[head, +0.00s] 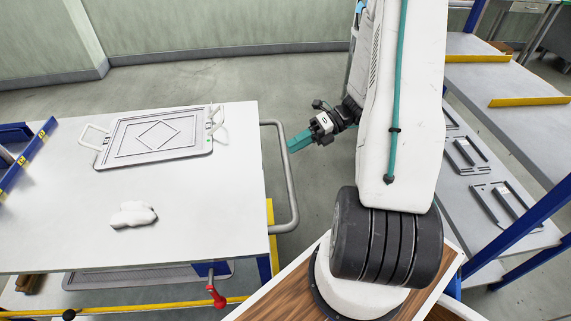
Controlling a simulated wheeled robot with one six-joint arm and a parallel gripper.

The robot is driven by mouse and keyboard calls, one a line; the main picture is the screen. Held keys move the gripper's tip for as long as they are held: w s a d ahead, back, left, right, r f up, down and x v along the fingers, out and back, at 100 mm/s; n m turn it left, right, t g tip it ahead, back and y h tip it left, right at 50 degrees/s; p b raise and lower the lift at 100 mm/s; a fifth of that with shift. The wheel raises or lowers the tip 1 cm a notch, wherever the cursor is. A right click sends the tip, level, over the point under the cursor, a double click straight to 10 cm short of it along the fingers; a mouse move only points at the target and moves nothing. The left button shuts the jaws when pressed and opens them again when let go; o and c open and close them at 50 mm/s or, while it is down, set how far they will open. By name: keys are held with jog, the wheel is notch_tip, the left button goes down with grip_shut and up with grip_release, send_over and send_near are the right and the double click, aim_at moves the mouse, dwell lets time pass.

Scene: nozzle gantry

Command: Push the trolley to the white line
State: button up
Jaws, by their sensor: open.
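The trolley (210,220) stands at the left, with a pale top and a grey tubular handle (290,180) on its right side. My gripper (299,142) has teal fingers and is just right of the handle's upper part, with its fingertips close to the bar. Whether they touch the bar I cannot tell. The gripper is open, and nothing shows between its fingers. No white line shows on the visible floor.
A white tray (205,150) with a diamond mark and a crumpled white cloth (133,214) lie on the trolley top. A red-knobbed lever (216,297) sits below its front edge. Blue-framed shelving (530,225) stands at the right. Grey floor (235,80) is clear behind the trolley.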

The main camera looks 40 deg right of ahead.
aim_at(286, 164)
jog(key=s+d+f+m+t, duration=0.1)
jog(key=d+f+m+t, duration=0.3)
jog(key=f+m, duration=0.4)
jog(key=x, duration=0.7)
jog(key=shift+w+f, duration=0.1)
jog(key=shift+f, duration=0.15)
grip_shut()
